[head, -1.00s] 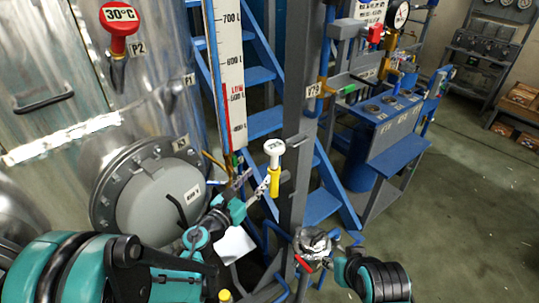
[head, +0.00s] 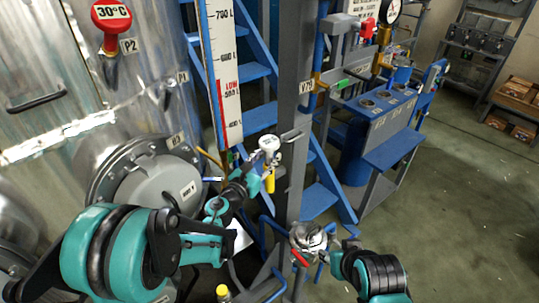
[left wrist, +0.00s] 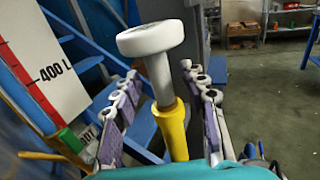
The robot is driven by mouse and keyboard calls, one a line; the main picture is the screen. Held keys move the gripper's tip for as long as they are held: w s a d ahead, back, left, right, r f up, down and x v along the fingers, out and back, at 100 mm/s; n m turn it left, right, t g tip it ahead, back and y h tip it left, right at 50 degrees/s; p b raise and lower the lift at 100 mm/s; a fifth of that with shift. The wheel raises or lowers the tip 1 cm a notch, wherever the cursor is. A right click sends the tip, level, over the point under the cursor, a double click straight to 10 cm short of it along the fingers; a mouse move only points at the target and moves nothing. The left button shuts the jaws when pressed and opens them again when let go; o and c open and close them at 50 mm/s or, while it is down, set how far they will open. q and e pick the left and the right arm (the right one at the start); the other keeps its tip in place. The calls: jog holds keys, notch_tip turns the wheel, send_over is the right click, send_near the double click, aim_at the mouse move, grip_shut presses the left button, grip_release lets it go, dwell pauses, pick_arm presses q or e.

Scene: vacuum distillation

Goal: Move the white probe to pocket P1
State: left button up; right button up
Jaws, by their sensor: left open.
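The white probe (head: 269,144) has a round white head and grey stem above a yellow lower part. It stands beside the grey post in the head view. In the left wrist view the white probe (left wrist: 152,40) is between my left fingers, slightly tilted. My left gripper (head: 262,166) is open around it; in the wrist view both fingers (left wrist: 165,105) look apart from the stem. Pocket P1 (head: 167,92) is on the metal tank wall, by its P1 label, up and left of my gripper. My right arm comes in from the lower right; its jaws are unclear.
A red 30°C probe (head: 111,16) sits in pocket P2 (head: 109,70). A level scale (head: 222,80), a grey post (head: 292,100) and blue stairs (head: 262,118) stand near my left gripper. A round flanged cover (head: 150,187) bulges from the tank. Open floor lies right.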

aim_at(264, 148)
pick_arm(q)
grip_shut()
jog(key=shift+r, duration=0.1)
jog(key=shift+r+p, duration=1.85)
jog(key=shift+r, duration=0.55)
jog(key=shift+r+p, duration=1.85)
jog(key=shift+r, duration=0.65)
